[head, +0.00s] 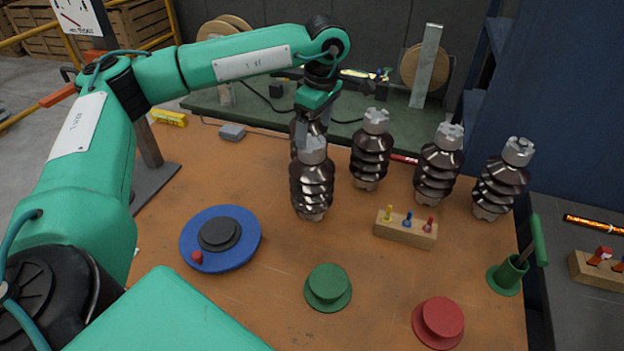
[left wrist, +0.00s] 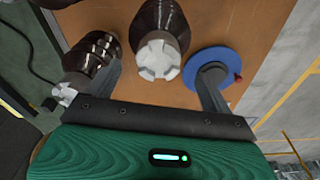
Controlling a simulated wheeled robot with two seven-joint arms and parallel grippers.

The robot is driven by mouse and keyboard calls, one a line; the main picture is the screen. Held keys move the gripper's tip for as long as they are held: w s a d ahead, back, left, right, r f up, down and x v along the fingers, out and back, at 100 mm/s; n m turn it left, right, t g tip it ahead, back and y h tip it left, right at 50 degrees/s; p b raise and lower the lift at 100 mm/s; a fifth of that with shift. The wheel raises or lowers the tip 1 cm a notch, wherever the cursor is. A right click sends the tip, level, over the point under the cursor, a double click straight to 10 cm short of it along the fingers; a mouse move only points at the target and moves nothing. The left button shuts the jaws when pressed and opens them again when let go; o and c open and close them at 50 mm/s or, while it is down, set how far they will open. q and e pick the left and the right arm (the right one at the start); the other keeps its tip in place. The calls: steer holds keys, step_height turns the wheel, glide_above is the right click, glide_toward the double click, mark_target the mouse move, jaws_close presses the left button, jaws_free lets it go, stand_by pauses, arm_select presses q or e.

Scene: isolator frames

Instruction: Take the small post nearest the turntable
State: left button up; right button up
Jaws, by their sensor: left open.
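The blue turntable (head: 190,238) with a dark hub and red knob lies at the left of the table. The nearest small post (head: 312,190), dark, ribbed and grey-capped, stands upright behind and right of it. Another ribbed post (head: 296,128) seems to stand behind it, mostly hidden by my gripper. Other like posts (head: 371,150) (head: 438,168) (head: 500,183) stand to the right. My left gripper (head: 312,122) is open and empty above and behind the nearest post. In the left wrist view a post cap (left wrist: 157,60) shows between the fingers (left wrist: 163,72), with the turntable (left wrist: 227,65) to the right.
A green flanged cap (head: 328,287), a red one (head: 438,323) and a green holder (head: 505,278) sit at the front. A green bench (head: 260,115) borders the back. The table between turntable and green cap is clear.

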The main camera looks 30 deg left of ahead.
mark_target(313, 140)
arm_select(q)
step_height(313, 140, down, 2)
steer(key=shift+a+f, duration=0.15)
steer(key=shift+f, duration=0.1)
steer(key=shift+f+p, duration=0.25)
steer(key=shift+p, duration=0.25)
steer(key=f+p, duration=0.1)
steer(key=f, duration=0.2)
steer(key=shift+w+a+f+p, duration=0.1)
steer(key=shift+a+f+p, duration=0.15)
steer(key=shift+a+p, duration=0.15)
steer(key=shift+f, duration=0.6)
jaws_close()
steer(key=shift+w+r, duration=0.1)
steer(key=shift+r, duration=0.2)
steer(key=shift+w+f, duration=0.1)
